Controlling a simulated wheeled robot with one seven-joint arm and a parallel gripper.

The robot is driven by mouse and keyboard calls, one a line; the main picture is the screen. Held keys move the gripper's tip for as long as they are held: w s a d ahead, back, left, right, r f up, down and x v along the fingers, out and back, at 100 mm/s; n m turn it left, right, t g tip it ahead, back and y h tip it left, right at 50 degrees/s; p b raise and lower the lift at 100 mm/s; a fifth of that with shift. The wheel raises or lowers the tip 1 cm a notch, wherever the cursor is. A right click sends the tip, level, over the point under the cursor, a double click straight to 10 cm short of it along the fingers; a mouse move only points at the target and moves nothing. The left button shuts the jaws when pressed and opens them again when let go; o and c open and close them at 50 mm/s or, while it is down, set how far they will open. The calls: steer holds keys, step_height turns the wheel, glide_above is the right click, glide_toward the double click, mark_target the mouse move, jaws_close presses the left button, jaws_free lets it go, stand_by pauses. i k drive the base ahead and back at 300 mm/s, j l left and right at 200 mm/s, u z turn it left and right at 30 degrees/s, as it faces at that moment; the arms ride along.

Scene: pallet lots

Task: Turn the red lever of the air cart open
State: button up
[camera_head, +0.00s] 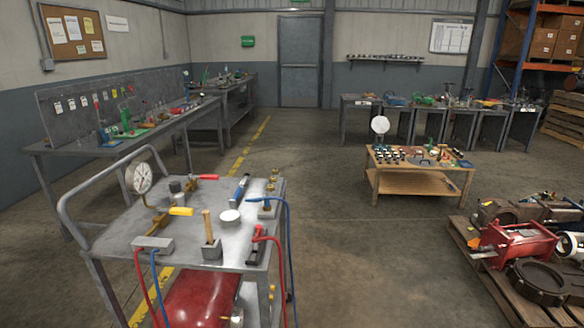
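The air cart is a grey metal cart (190,258) in the near left, with a red tank (200,298) on its lower level. A round pressure gauge (142,178) stands at its left, on a brass pipe. A small red part (258,232) shows at the right of the top, beside a black piece and the red hose; I cannot tell whether it is the lever or a hose fitting. A yellow handle (181,211) and a blue-handled tool (239,189) are also on top. My gripper is not in view.
Red and blue hoses hang over the cart's front and right edges. A workbench (130,145) runs along the left wall. A low wooden table (420,182) and a loaded pallet (495,285) stand at the right. The floor between cart and pallet is clear.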

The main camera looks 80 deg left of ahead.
mark_target(203, 176)
steer(key=u, duration=0.85)
steer(key=j+u, duration=0.1)
steer(key=u, duration=1.2)
steer(key=j+u, duration=0.1)
steer(key=u, duration=0.75)
steer(key=i+j, duration=0.2)
steer(key=i, duration=0.25)
steer(key=i+j, duration=0.25)
steer(key=i, duration=0.2)
steer(key=i+j, duration=0.2)
steer(key=i, duration=0.2)
steer(key=i+j, duration=0.25)
steer(key=i, duration=0.2)
